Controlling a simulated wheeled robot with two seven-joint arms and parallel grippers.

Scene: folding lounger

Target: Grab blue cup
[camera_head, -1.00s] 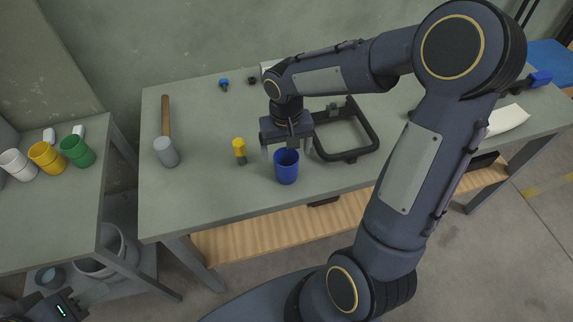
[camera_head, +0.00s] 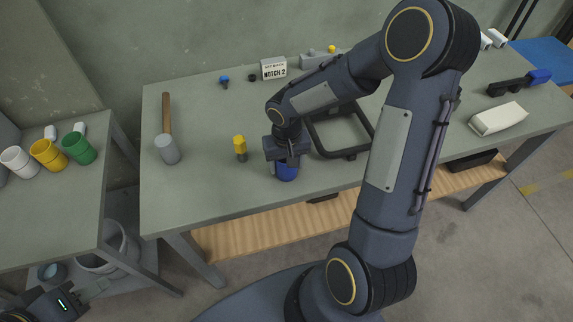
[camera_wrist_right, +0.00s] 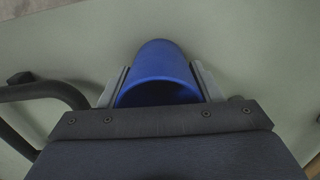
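The blue cup (camera_head: 287,171) stands on the grey-green workbench, near its front edge, with its upper part hidden behind my right gripper in the head view. My right gripper (camera_head: 285,165) is lowered over the cup. In the right wrist view the blue cup (camera_wrist_right: 160,72) lies between the two spread fingers of my right gripper (camera_wrist_right: 160,88), one on each side. The fingers are close to the cup's sides; I cannot tell whether they touch it.
A yellow-topped bolt (camera_head: 240,148) and a mallet (camera_head: 167,140) lie left of the cup. A black frame (camera_head: 345,152) is close on the right. White, yellow and green cups (camera_head: 78,148) stand on the left table. A "NOTCH 2" sign (camera_head: 273,69) stands behind.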

